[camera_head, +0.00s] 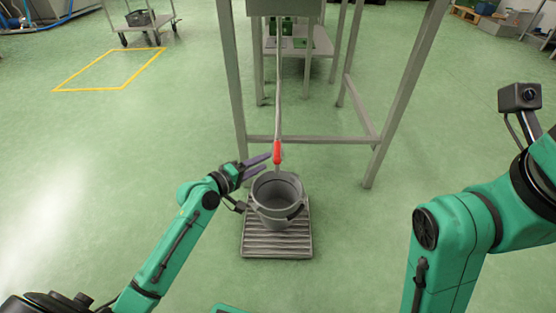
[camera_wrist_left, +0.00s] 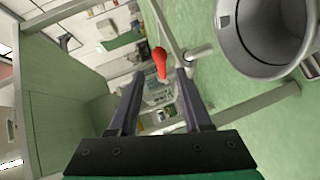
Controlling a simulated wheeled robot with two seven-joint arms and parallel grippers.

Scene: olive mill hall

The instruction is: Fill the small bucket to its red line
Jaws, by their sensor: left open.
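The small grey bucket (camera_head: 277,198) stands upright on a slatted grey platform (camera_head: 278,243) on the floor. It looks empty, and I cannot make out a red line inside it. In the left wrist view the red handle (camera_wrist_left: 160,62) shows ahead between the two apart fingers (camera_wrist_left: 158,82), and the bucket (camera_wrist_left: 262,40) is at upper right. My right gripper is out of view.
A grey metal stand (camera_head: 310,138) with several legs rises behind the bucket. A yellow floor outline (camera_head: 110,88) and a cart (camera_head: 140,22) are at far left. Pallets and crates (camera_head: 490,20) are at far right. The green floor around the platform is clear.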

